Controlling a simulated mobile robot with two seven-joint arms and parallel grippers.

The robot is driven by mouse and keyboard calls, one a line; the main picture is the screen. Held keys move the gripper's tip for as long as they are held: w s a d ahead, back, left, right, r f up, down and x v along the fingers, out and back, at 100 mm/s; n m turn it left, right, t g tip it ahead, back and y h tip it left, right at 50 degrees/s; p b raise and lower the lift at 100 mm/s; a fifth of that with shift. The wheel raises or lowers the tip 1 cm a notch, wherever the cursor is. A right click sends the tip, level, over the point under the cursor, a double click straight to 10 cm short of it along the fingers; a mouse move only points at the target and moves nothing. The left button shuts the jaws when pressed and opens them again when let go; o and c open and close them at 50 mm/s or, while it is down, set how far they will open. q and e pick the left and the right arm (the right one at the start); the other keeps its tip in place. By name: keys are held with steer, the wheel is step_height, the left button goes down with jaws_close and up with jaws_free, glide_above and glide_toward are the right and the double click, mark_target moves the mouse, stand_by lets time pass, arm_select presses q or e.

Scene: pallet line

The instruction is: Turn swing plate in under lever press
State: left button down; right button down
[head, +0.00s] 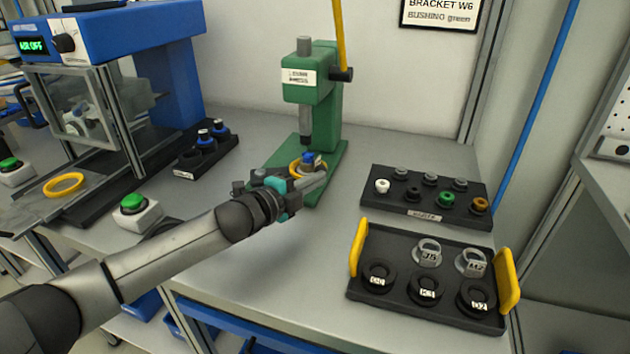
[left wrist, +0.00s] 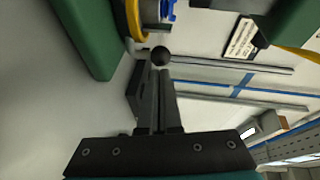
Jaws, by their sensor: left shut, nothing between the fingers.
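The green lever press (head: 324,112) stands at the back of the bench, with its ram pointing down and its yellow lever (head: 339,35) raised. The swing plate (head: 297,169) shows a yellow ring and carries a blue piece (head: 309,158) near the foot of the ram; my gripper partly hides it. In the left wrist view the yellow rim (left wrist: 134,18) has a dark round knob (left wrist: 160,55) beside it. My left gripper (left wrist: 158,78) is shut and empty, its fingertips close to the knob; I cannot tell if they touch. My right gripper is out of view.
A black rack (head: 428,210) with white, green and brown bushings lies right of the press. A yellow-handled tray (head: 400,303) with brackets is in front of it. A blue machine (head: 130,40) and a green button (head: 132,203) are at left.

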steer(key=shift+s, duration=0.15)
arm_select(q)
steer(key=shift+w+d+n+y, duration=0.25)
steer(key=shift+d+n+y, duration=0.05)
steer(key=shift+d, duration=0.05)
steer(key=shift+w+d+n+t+y, duration=0.25)
steer(key=shift+w+n+t+y, duration=0.25)
steer(key=shift+w+t+y, duration=0.1)
steer(key=shift+w+d, duration=0.1)
steer(key=shift+w, duration=0.1)
steer(key=shift+w+n+y, duration=0.25)
steer(key=shift+n+y, duration=0.15)
steer(key=shift+y, duration=0.1)
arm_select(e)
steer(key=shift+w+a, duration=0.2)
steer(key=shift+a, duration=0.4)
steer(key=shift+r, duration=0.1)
